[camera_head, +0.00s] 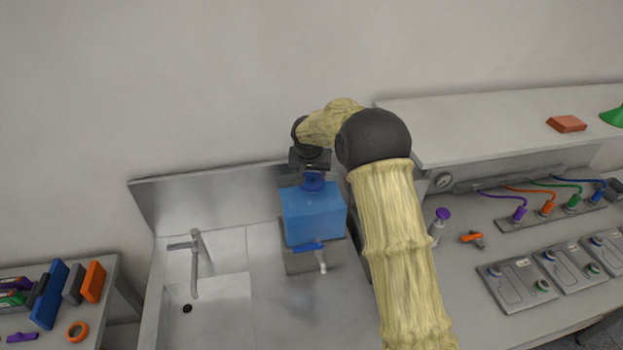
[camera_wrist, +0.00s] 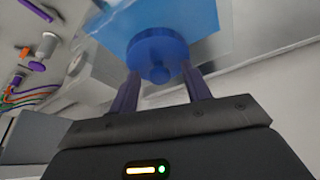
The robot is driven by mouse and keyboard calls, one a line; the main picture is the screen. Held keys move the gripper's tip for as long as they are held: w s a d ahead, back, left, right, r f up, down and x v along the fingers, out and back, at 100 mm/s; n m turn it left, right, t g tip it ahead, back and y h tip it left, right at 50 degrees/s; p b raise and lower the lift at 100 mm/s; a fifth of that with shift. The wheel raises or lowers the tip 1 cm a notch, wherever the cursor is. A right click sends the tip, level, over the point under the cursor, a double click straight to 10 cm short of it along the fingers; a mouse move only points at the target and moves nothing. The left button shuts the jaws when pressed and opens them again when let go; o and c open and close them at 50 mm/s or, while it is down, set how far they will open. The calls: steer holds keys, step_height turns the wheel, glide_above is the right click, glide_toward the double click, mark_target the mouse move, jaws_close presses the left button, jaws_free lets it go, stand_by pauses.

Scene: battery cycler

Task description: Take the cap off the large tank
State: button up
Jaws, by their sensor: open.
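The large tank (camera_head: 314,217) is a blue box standing at the back of the steel counter, beside the sink. It also shows at the top of the wrist view (camera_wrist: 190,18). Its cap (camera_wrist: 158,52) is a round, darker blue disc with a small knob, and it also shows on top of the tank in the head view (camera_head: 314,181). My gripper (camera_wrist: 161,82) is open, with one purple finger on each side of the cap. I cannot tell whether the fingers touch it. A tap with a blue handle (camera_head: 308,246) is on the tank's front.
A sink with a faucet (camera_head: 196,262) is left of the tank. My arm hides part of the counter to the right. A raised shelf (camera_head: 480,125) and coloured cables (camera_head: 545,194) are further right. A wall stands close behind the tank.

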jaws_close()
steer(key=shift+r, duration=0.15)
steer(key=shift+r+b, duration=0.3)
steer(key=shift+b, duration=0.05)
step_height(320, 180, up, 9)
steer(key=b, duration=0.4)
steer(key=shift+r, duration=0.1)
step_height(320, 180, up, 4)
steer(key=p, duration=0.4)
glide_above(311, 175)
steer(key=shift+r, duration=0.1)
